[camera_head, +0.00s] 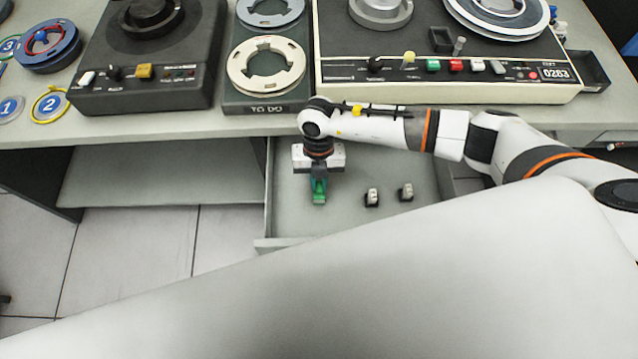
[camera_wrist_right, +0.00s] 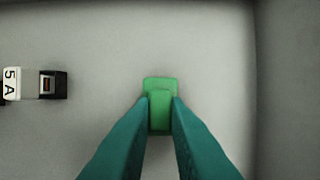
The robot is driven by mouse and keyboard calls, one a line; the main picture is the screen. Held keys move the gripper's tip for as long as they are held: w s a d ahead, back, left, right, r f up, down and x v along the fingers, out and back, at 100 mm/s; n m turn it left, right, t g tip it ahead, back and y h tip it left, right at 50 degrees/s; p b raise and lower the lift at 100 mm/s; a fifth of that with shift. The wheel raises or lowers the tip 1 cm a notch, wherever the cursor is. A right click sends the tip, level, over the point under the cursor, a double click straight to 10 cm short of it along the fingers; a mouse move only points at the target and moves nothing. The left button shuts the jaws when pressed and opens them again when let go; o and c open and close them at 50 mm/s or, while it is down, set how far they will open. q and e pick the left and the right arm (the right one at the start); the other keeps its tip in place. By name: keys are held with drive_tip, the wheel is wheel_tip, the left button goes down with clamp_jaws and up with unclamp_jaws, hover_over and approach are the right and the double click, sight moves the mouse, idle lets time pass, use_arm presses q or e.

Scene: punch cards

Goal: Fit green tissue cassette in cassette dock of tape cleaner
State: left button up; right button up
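The green tissue cassette (camera_head: 318,192) is at the open drawer below my right gripper (camera_head: 319,178). In the right wrist view the cassette (camera_wrist_right: 160,88) sits between the two teal fingers of my right gripper (camera_wrist_right: 161,98). The fingertips are right at its sides; I cannot tell whether they press on it or whether it is lifted. A dark tape machine (camera_head: 150,70) and a cream tape machine (camera_head: 460,80) stand on the desk; which one is the tape cleaner, and where its dock is, I cannot tell. My left gripper is not in view.
The open drawer (camera_head: 290,215) also holds two small black-and-white blocks (camera_head: 372,197) (camera_head: 406,192); one marked block shows in the right wrist view (camera_wrist_right: 50,84). A reel holder marked TO DO (camera_head: 265,108) stands between the machines. The desk front edge overhangs the drawer.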

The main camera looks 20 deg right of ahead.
sight(319, 183)
drive_tip(key=shift+r, duration=0.15)
clamp_jaws()
drive_tip(key=shift+s+p+v, duration=0.2)
drive_tip(key=shift+p+v, duration=0.7)
drive_tip(key=shift+s+p+v, duration=0.2)
drive_tip(key=shift+p+v, duration=0.7)
drive_tip(key=shift+v, duration=0.05)
drive_tip(key=shift+s+p+v, duration=0.2)
drive_tip(key=shift+p+v, duration=0.7)
drive_tip(key=shift+a+r, duration=0.2)
